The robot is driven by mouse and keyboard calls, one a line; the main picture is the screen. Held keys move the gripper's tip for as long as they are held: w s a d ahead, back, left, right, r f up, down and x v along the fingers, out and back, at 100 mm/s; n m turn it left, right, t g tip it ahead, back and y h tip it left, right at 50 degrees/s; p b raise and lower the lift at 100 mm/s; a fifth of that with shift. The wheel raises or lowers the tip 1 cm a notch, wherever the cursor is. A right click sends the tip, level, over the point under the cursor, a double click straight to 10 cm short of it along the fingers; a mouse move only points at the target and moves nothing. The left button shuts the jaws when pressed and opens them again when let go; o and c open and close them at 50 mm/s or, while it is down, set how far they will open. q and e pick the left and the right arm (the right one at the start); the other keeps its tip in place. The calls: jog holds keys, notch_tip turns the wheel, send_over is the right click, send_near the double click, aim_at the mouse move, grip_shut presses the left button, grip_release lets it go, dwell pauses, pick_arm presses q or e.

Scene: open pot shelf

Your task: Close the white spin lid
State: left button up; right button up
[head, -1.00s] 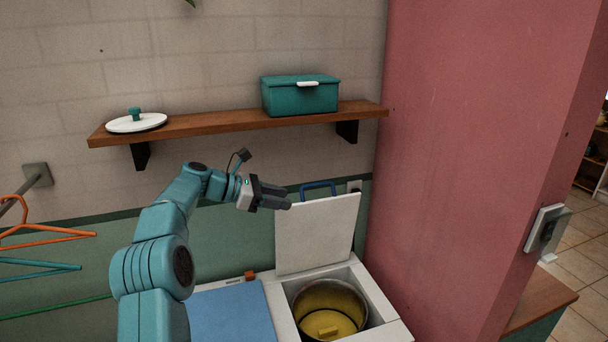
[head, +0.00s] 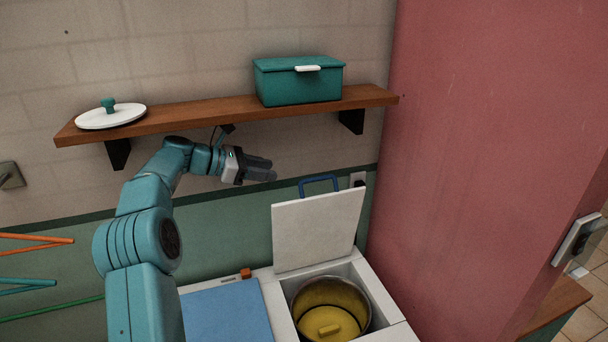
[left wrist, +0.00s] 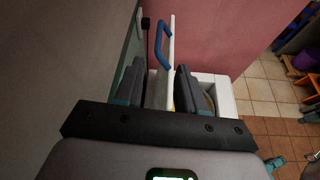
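The white spin lid (head: 314,233) stands upright, open, at the back of a white washer top. Its blue handle (head: 319,179) sticks up behind its upper edge in the head view. The open well shows a metal drum (head: 361,308) with a yellow piece (head: 330,325) inside. My left gripper (head: 272,169) is above and left of the lid's upper left corner, apart from it. In the left wrist view, the gripper (left wrist: 160,82) has its fingers spread with nothing held between them. The lid (left wrist: 172,38) shows nearly edge-on beyond them, with the handle (left wrist: 162,46) on its left. My right gripper is not in view.
A wooden shelf (head: 200,120) above my left gripper holds a teal box (head: 298,85) and a white pot lid (head: 112,117). A blue panel (head: 228,312) lies left of the well. A pink wall (head: 480,150) stands close on the right.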

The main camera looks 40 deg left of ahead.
aim_at(311, 179)
pick_arm(q)
jog(key=p+x, duration=0.2)
jog(key=x, duration=0.8)
jog(key=shift+w+f, duration=0.1)
jog(key=shift+f, duration=0.1)
jog(key=shift+w+f, duration=0.2)
jog(key=shift+w, duration=0.1)
jog(key=shift+w+d+f, duration=0.2)
jog(key=shift+w+d, duration=0.05)
jog(key=shift+w, duration=0.15)
jog(key=shift+s+r, duration=0.1)
jog(key=shift+s, duration=0.05)
jog(key=shift+a, duration=0.1)
grip_shut()
